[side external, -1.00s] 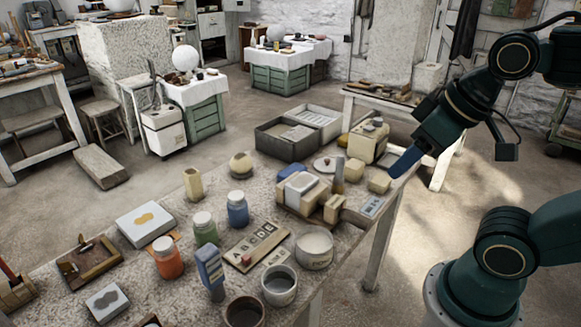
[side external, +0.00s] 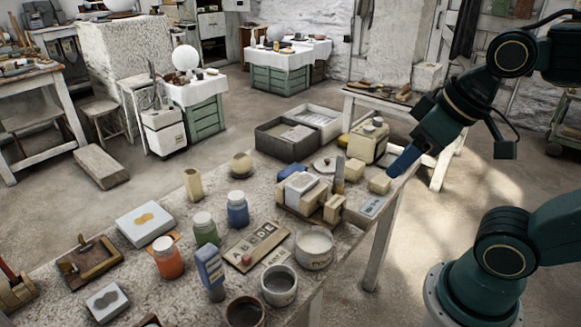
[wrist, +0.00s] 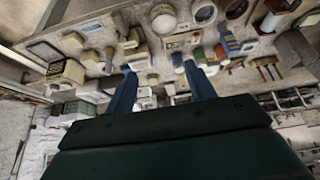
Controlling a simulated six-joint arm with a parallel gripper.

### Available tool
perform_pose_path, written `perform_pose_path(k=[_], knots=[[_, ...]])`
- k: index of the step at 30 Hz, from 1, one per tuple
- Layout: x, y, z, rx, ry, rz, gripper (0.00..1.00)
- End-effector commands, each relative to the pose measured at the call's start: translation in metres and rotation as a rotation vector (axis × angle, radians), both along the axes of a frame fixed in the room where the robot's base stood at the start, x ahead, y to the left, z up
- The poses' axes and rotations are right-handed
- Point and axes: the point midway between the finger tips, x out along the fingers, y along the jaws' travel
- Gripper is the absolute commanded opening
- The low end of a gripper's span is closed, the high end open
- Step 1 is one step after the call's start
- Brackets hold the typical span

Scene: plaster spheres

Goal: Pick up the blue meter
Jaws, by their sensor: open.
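In the wrist view a small blue shape (wrist: 230,40) at the upper right appears to be the meter. My gripper (side external: 400,163) is far off to its right, above the table's right end near a small yellow block. In the wrist view its two blue fingers (wrist: 160,70) are spread apart with nothing held between them.
A grey cup (side external: 279,286), a white bowl (side external: 314,248) and a dark cup (side external: 245,313) stand right of the meter. A green jar (side external: 205,230), an orange jar (side external: 167,258) and a letter board (side external: 256,246) are close by. A cream box (side external: 369,142) stands near my gripper.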

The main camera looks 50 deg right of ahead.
Motion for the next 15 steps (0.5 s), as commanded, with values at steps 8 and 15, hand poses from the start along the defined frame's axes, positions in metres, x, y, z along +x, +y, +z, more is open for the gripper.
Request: perform_pose_path(k=[8, 15], knots=[[0.026, 0.01, 0.011, -0.043, 0.047, 0.131, 0.55], [0.069, 0.031, 0.021, -0.107, 0.112, 0.34, 0.55]])
